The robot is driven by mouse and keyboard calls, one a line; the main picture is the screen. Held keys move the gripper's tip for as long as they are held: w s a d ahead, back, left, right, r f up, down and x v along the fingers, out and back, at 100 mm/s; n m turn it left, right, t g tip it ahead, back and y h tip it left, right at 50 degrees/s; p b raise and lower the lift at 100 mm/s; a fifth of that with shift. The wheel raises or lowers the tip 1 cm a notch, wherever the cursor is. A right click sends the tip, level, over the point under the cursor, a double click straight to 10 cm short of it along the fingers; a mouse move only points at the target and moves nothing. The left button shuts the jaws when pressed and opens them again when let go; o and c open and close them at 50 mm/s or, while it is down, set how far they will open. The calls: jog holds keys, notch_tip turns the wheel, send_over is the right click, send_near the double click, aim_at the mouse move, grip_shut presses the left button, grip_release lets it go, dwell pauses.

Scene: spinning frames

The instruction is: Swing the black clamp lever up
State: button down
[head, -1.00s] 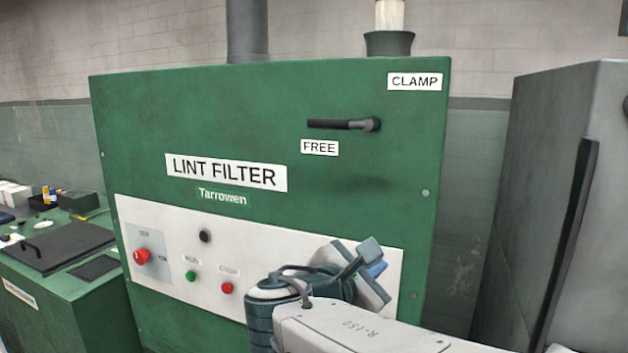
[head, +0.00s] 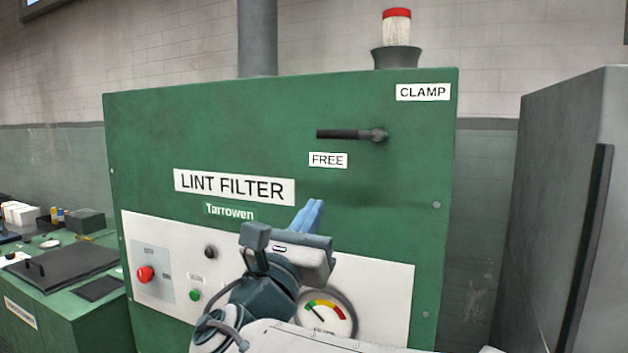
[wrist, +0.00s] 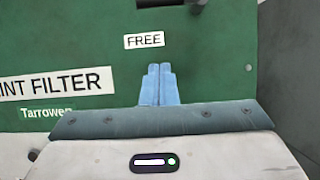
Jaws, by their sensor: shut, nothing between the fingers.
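The black clamp lever (head: 350,134) lies about horizontal on the green machine front (head: 150,150), its handle pointing left from a pivot at the right. The white FREE label (head: 328,160) is just below the lever, and the CLAMP label (head: 423,92) is above and right of the pivot. My gripper (head: 312,208) has blue fingers, shut and empty, pointing up below the lever and apart from it in the picture. In the wrist view the shut fingers (wrist: 159,70) are below the FREE label (wrist: 144,40); only a dark bit of the lever (wrist: 165,2) shows at the top edge.
The white panel holds a red knob (head: 145,273), a green button (head: 195,295), a black knob (head: 210,252) and a gauge (head: 326,314) partly behind my arm. A grey cabinet (head: 565,200) stands at the right. A green bench (head: 60,295) with small items is at the left.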

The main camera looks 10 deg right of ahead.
aim_at(350, 134)
jog(key=w+d+r+p, duration=0.1)
jog(key=w+r, duration=0.1)
jog(key=w+d+r+p, duration=0.1)
jog(key=w+d+r, duration=0.1)
jog(key=r, duration=0.1)
jog(key=w+d+r+p, duration=0.1)
jog(key=w+r, duration=0.1)
jog(key=r, duration=0.1)
jog(key=shift+w+d+p, duration=0.15)
jog(key=shift+d+p, duration=0.1)
jog(key=shift+p, duration=0.1)
jog(key=shift+m, duration=0.3)
jog(key=shift+r+m+h+b, duration=0.15)
jog(key=shift+m+h+b, duration=0.15)
jog(key=shift+m, duration=0.1)
